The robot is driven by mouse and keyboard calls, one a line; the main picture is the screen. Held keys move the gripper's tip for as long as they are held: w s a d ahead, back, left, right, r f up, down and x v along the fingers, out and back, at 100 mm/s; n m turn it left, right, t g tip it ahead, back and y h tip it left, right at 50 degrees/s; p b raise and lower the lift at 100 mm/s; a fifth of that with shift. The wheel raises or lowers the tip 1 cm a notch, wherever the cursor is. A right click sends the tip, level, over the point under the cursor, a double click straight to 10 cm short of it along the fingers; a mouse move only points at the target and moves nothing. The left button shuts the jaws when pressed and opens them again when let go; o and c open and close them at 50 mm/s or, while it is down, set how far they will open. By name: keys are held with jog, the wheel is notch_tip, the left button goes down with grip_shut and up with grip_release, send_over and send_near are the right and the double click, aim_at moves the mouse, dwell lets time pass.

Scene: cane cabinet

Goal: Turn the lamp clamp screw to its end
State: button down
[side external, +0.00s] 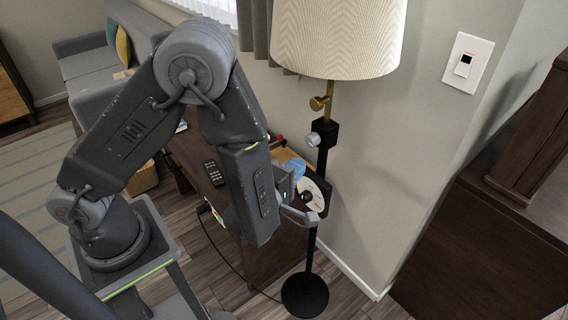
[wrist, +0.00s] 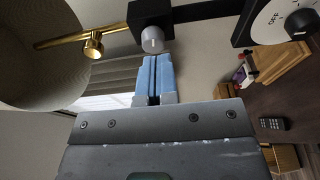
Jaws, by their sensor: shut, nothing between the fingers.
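The floor lamp has a black clamp block (side external: 327,132) on its black pole, with a round silver screw knob (side external: 313,139) on the block's near side. In the wrist view the silver knob (wrist: 152,40) sits under the black block (wrist: 150,14). My gripper (wrist: 153,58) has blue fingers pressed together with nothing between them. Their tips appear just below the knob in the wrist view; I cannot tell whether they touch it. In the side view the blue fingers (side external: 294,167) are lower left of the knob, partly hidden by my arm.
A brass knob (side external: 318,103) sits above the clamp, under the cream lampshade (side external: 337,38). A white dial marked OFF (wrist: 278,22) is on a black plate near the pole. A dark table with a remote (side external: 214,173) is left of the pole; the wall is behind it.

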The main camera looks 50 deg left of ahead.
aim_at(326, 147)
jog(key=shift+w+a+r, duration=0.1)
jog(key=shift+w+r, duration=0.35)
jog(key=shift+w, duration=0.55)
jog(key=shift+w+a+r, duration=0.1)
jog(key=shift+w+r, duration=0.35)
jog(key=shift+w, duration=0.6)
jog(key=shift+w+a+r, duration=0.1)
jog(key=shift+w+r, duration=0.35)
jog(key=shift+w, duration=0.55)
jog(key=shift+f, duration=0.3)
jog(key=shift+f, duration=0.95)
jog(key=shift+a+f, duration=0.1)
jog(key=shift+d+f, duration=0.1)
jog(key=shift+d, duration=0.25)
jog(key=s, duration=0.6)
